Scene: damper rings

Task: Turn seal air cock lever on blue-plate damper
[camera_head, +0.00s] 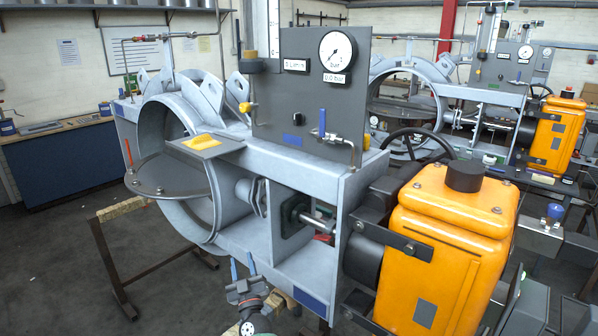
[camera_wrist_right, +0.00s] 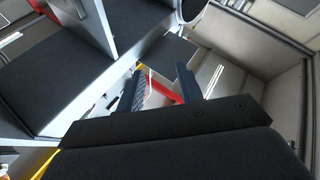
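The near damper is a grey steel ring (camera_head: 160,125) in a frame, with a blue plate (camera_head: 311,303) low on the frame and a small blue label (camera_head: 292,140) on its dark gauge panel (camera_head: 285,90). A cock with an upright blue lever (camera_head: 322,122) sits at the panel's lower right, beside a bent metal pipe. My right gripper (camera_head: 242,266) is below the frame, well below and left of the lever, fingers pointing up. In the right wrist view its two fingers (camera_wrist_right: 161,90) are apart with nothing held between them. My left gripper is not in view.
An orange actuator (camera_head: 440,250) and a black handwheel (camera_head: 417,147) stand right of the panel. A yellow pad (camera_head: 201,142) lies on the frame top. A second damper (camera_head: 405,100) stands behind. Grey frame plates (camera_wrist_right: 60,85) are close to the right wrist camera. Open floor lies left.

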